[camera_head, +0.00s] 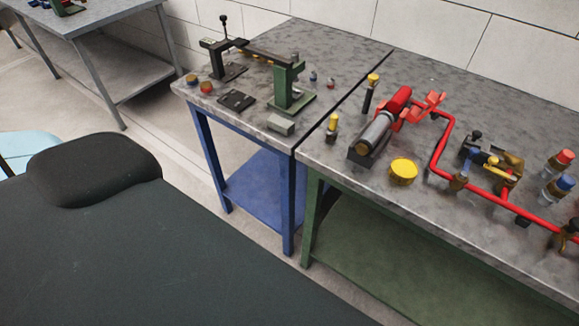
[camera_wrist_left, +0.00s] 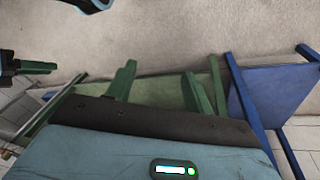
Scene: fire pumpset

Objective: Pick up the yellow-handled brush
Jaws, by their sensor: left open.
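Two upright items with yellow tops stand on the grey workbench (camera_head: 452,93) in the head view. One is a tall dark item with a yellow top (camera_head: 371,92) behind the red-and-grey pump. The other is a shorter item with a yellow top (camera_head: 332,126) near the bench seam. I cannot tell for sure which is the yellow-handled brush.
The pump (camera_head: 377,134), red pipe (camera_head: 440,145) and yellow round lid (camera_head: 403,171) crowd the bench. A blue-legged table (camera_head: 205,148) with a green-and-black stand (camera_head: 289,85) adjoins it. Bottles (camera_head: 557,162) stand at right. The bench's front strip is mostly clear.

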